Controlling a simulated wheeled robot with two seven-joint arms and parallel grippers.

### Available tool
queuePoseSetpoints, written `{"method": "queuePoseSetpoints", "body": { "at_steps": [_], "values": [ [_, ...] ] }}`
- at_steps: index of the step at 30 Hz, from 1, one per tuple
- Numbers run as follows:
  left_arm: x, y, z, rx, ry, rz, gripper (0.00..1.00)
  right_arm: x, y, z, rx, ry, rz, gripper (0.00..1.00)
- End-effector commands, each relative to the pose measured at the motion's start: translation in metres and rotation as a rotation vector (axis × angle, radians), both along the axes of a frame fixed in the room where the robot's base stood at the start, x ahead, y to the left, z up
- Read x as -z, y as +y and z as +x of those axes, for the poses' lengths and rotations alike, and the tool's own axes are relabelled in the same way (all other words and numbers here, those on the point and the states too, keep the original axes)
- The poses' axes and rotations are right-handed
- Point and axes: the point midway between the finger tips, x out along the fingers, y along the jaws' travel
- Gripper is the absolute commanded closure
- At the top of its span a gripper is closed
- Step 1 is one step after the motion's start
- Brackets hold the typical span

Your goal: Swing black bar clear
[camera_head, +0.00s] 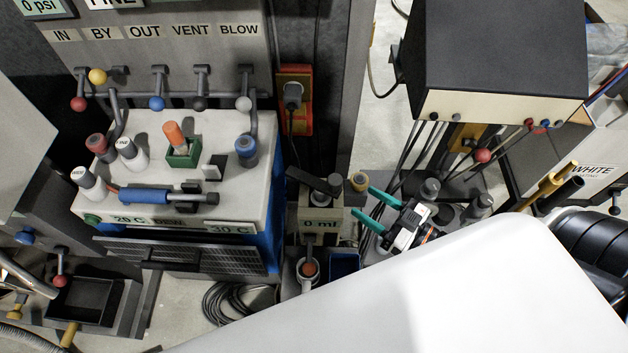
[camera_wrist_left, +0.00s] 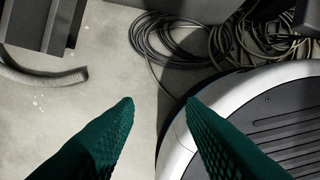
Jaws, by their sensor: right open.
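The black bar (camera_head: 311,180) lies across the top of the small box marked 0 ml (camera_head: 319,224) in the head view, slanting down to the right, with a squarer black end at its right. My right gripper (camera_head: 363,202) is just right of that box. Its two teal fingers are apart, point left and hold nothing. They look separate from the bar, though the height difference is hard to judge. My left gripper (camera_wrist_left: 160,104) shows only in the left wrist view, with its green fingers apart over bare floor and nothing between them.
A white-topped unit (camera_head: 240,135) with bottles and levers is at left. A black hood (camera_head: 495,50) stands at upper right. Coiled cable (camera_wrist_left: 170,40) lies on the floor.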

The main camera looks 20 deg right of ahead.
Motion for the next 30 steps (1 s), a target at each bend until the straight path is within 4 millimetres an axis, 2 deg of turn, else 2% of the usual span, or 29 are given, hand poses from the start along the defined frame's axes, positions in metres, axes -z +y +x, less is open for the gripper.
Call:
{"method": "queuePoseSetpoints", "body": {
  "at_steps": [18, 23, 30],
  "values": [
    [-0.029, -0.002, 0.017, -0.004, -0.019, -0.001, 0.64, 0.0, 0.05, 0.091, 0.001, -0.003, -0.001, 0.47],
    [-0.033, -0.002, 0.019, -0.004, -0.02, -0.002, 0.64, 0.0, 0.056, 0.101, 0.001, -0.001, -0.002, 0.47],
    [-0.034, -0.002, 0.019, -0.004, -0.02, -0.002, 0.64, 0.0, 0.057, 0.102, 0.001, 0.0, -0.002, 0.47]
  ]
}}
